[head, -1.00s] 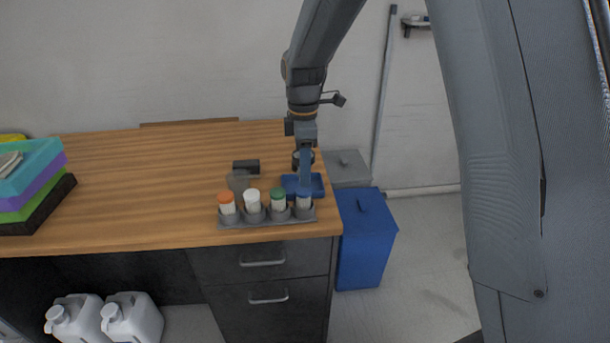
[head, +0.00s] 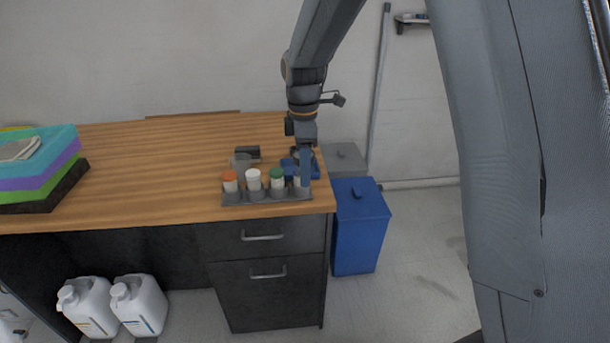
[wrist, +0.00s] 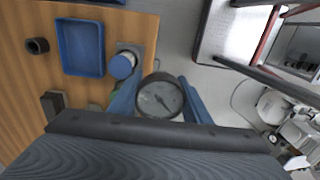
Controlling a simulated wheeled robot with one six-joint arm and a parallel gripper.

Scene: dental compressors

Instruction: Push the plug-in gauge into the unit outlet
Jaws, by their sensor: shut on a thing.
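The round gauge (wrist: 160,96), with a dark rim and a pale dial, shows in the wrist view. It sits between the two blue fingers of my gripper (wrist: 161,86), which is shut on it. In the head view my gripper (head: 305,172) points down in front of the right end of the wooden bench, beside the vial rack. I cannot make out the gauge there. White equipment (wrist: 297,120) shows at the right edge of the wrist view, apart from the gauge. I cannot make out an outlet on it.
The bench (head: 130,165) carries a vial rack (head: 265,195), a blue tray (wrist: 81,47) and a dark ring (wrist: 37,46). A coloured stack (head: 40,170) lies at its left. A blue bin (head: 358,235) stands right of the bench.

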